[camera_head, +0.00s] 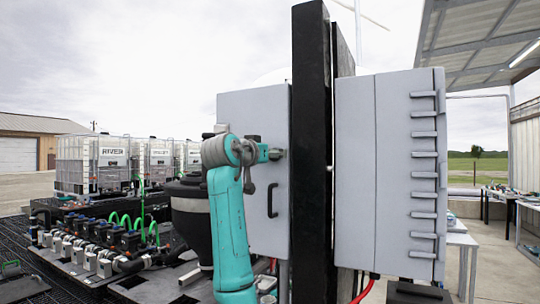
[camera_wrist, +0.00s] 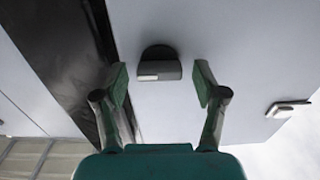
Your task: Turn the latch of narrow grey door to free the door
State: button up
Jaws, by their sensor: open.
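The narrow grey door (camera_head: 262,110) is a flat upright panel left of a black post in the head view. It looks closed and has a dark bar handle (camera_head: 272,200) low on it. My gripper (camera_head: 274,154) is at the door's face above that handle. In the wrist view the grey door (camera_wrist: 220,35) fills much of the picture. A dark rounded latch (camera_wrist: 158,64) with a pale front edge sits on it. My gripper (camera_wrist: 160,84) is open, with one finger on each side of the latch. I cannot tell whether either finger touches it.
A thick black post (camera_head: 312,150) stands right of the door. A wider grey cabinet (camera_head: 375,170) with several bar fittings is beyond it. A black drum (camera_head: 190,215) and a pipe manifold (camera_head: 100,250) lie left. A metallic fitting (camera_wrist: 288,107) shows right in the wrist view.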

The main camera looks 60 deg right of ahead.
jog(key=c, duration=1.1)
jog(key=shift+c, duration=0.2)
jog(key=shift+m, duration=0.4)
jog(key=m, duration=0.3)
jog(key=shift+m, duration=0.4)
jog(key=m, duration=0.4)
jog(key=shift+s+f+m, duration=0.1)
jog(key=shift+m, duration=0.2)
jog(key=m, duration=0.4)
jog(key=shift+f, duration=0.1)
jog(key=m, duration=0.4)
jog(key=shift+m, duration=0.4)
